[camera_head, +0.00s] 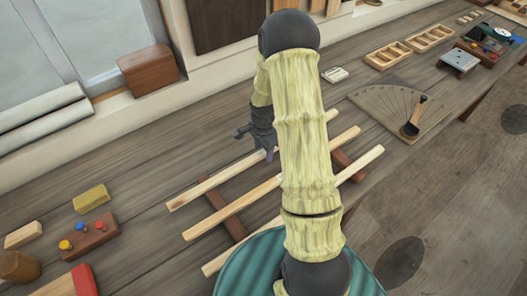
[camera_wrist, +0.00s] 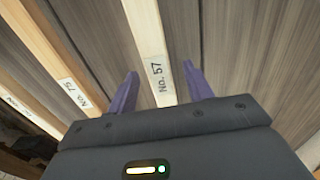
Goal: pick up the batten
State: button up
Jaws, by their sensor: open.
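Several pale wooden battens lie side by side on the bench in the head view. The far batten (camera_head: 205,187) is nearest my gripper (camera_head: 256,146). In the wrist view, a batten labelled "No. 57" (camera_wrist: 145,30) runs between the two purple fingers of my gripper (camera_wrist: 161,75). The fingers are open, one on each side of it; whether they touch it I cannot tell. A batten labelled "No. 75" (camera_wrist: 40,63) lies to the left. The middle batten (camera_head: 225,211) and near batten (camera_head: 235,250) are partly hidden by my arm in the head view.
The battens rest across dark red-brown bearers (camera_head: 222,208). A block with coloured knobs (camera_head: 88,237) and a yellow block (camera_head: 91,199) are at left. Bare bench lies between.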

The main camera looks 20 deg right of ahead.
aim_at(264, 152)
jog(key=shift+c, duration=0.4)
grip_shut()
notch_tip(264, 152, up, 10)
jog(key=b, duration=0.2)
dwell(0.6)
